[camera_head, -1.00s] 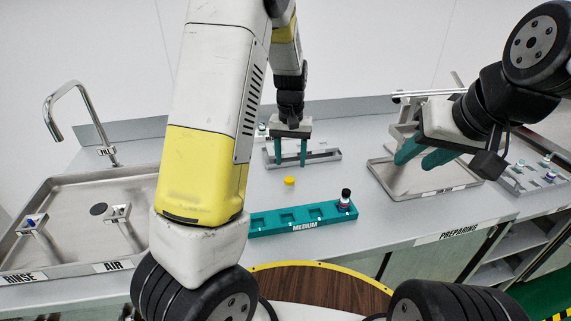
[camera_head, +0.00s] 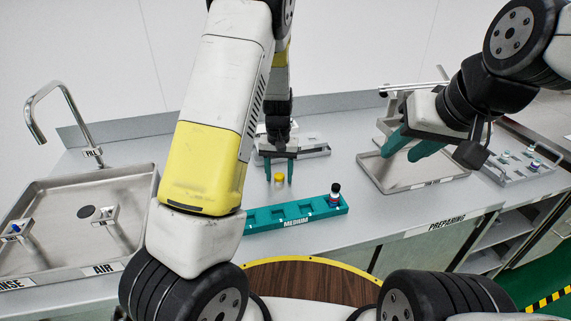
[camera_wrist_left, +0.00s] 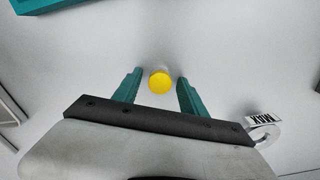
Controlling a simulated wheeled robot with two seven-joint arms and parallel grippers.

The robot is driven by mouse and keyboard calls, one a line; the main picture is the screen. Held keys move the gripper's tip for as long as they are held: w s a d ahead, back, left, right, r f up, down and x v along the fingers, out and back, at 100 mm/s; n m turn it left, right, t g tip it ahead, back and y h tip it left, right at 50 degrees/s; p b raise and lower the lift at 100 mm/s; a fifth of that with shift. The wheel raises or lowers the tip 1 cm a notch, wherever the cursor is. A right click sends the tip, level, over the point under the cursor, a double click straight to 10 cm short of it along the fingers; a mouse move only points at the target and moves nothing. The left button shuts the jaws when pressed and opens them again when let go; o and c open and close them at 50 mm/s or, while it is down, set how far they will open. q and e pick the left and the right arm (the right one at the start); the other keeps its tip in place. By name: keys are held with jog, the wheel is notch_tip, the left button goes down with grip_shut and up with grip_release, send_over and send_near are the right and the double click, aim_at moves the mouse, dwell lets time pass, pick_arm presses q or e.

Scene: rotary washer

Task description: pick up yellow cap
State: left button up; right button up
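The small yellow cap (camera_head: 280,177) is on the grey counter, behind the teal rack. My left gripper (camera_head: 279,172) is open just above and behind it, with its two teal fingers to either side of the cap in the picture. In the left wrist view the cap (camera_wrist_left: 160,83) lies between the open fingertips (camera_wrist_left: 158,85), apart from both. A pale ring or body shows just beyond it. My right gripper (camera_head: 408,150) is at the right, over the metal tray, with its teal fingers apart and nothing seen between them.
A teal rack (camera_head: 262,222) marked MEDIUM stands in front of the cap, with a dark-topped bottle (camera_head: 335,194) at its right end. A sink (camera_head: 130,178) with a tap lies at left. A metal tray (camera_head: 440,182) and a grey rack (camera_head: 520,181) are at right.

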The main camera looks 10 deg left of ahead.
pick_arm(q)
grip_shut()
jog(key=shift+r, duration=0.1)
